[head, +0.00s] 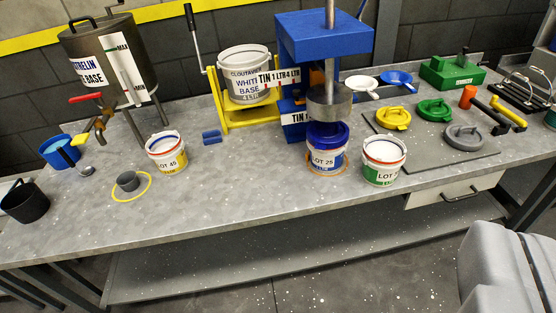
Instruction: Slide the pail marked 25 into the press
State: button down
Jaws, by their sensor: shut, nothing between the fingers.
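The pail marked LOT 25 (325,158) is white with a blue lid (328,135). It stands upright on the bench in an orange ring (344,169), at the front of the blue press (320,38). The press's round grey plate (331,103) shows just above and behind the lid. I cannot tell whether the plate is directly over the pail or touches it. The plate hides part of the press's lower opening. My gripper is not visible in this view.
A green-labelled pail (383,163) stands close right of the LOT 25 pail. A yellow stand (232,117) holds a large tin left of the press. Coloured lids (434,110) lie right. A grey body (510,270) fills the lower right.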

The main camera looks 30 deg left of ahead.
aim_at(327, 161)
jog(key=u, duration=0.15)
jog(key=i, duration=1)
jog(key=z, duration=0.1)
